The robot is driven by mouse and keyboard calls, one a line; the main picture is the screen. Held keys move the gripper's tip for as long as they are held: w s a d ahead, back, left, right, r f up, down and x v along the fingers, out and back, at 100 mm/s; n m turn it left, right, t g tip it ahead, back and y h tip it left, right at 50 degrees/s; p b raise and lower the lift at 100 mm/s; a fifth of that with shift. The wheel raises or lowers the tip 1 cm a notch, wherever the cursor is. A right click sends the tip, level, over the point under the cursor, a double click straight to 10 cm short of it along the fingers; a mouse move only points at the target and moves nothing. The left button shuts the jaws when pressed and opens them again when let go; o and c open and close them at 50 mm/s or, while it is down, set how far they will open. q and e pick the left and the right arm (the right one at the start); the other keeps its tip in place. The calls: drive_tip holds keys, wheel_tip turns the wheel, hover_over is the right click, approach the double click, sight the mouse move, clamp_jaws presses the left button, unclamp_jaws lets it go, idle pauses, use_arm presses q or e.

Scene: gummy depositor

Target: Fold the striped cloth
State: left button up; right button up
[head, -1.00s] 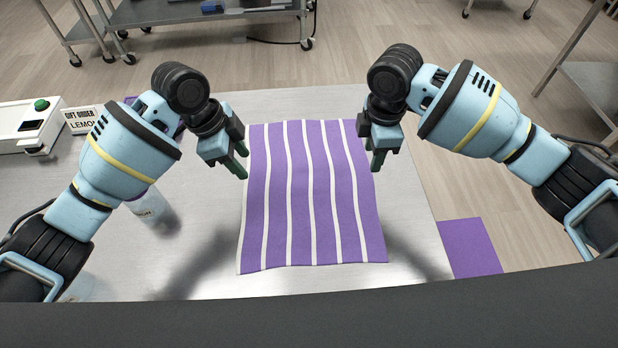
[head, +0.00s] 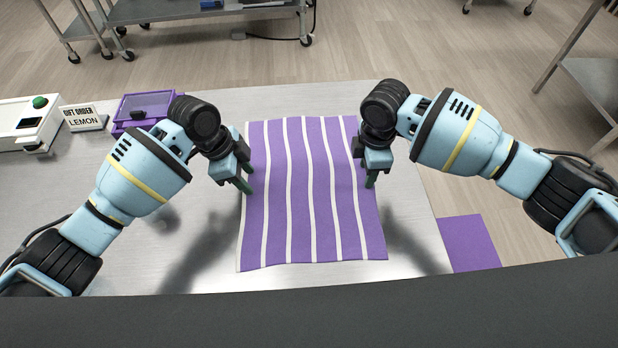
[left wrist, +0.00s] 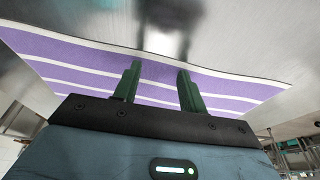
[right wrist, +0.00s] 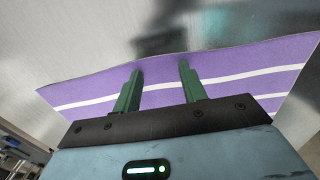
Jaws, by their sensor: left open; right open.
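The striped cloth (head: 312,200), purple with white stripes, lies spread flat on the metal table, slightly wavy at its edges. My left gripper (head: 246,189) is open at the cloth's left edge, in its upper half. In the left wrist view its two green fingers (left wrist: 157,78) are apart, with the cloth (left wrist: 75,55) behind and beside them. My right gripper (head: 370,184) is open at the cloth's right edge, at about the same height. In the right wrist view its fingers (right wrist: 161,75) are apart over the cloth's edge (right wrist: 245,65). Contact with the cloth cannot be told.
A purple tray (head: 150,108) stands at the back left, beside a sign reading "LEMON" (head: 84,117) and a white machine (head: 28,122) with a green button. A purple mat (head: 470,243) lies on the floor at right. The metal table (head: 410,225) is bare around the cloth.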

use_arm(q)
drive_tip(key=shift+f, duration=0.3)
use_arm(e)
drive_tip(key=shift+f, duration=0.25)
use_arm(q)
drive_tip(key=shift+s+r, duration=0.1)
drive_tip(key=shift+c, duration=0.6)
use_arm(e)
drive_tip(key=shift+s+r, duration=0.1)
drive_tip(key=shift+c, duration=0.6)
use_arm(q)
clamp_jaws()
use_arm(e)
clamp_jaws()
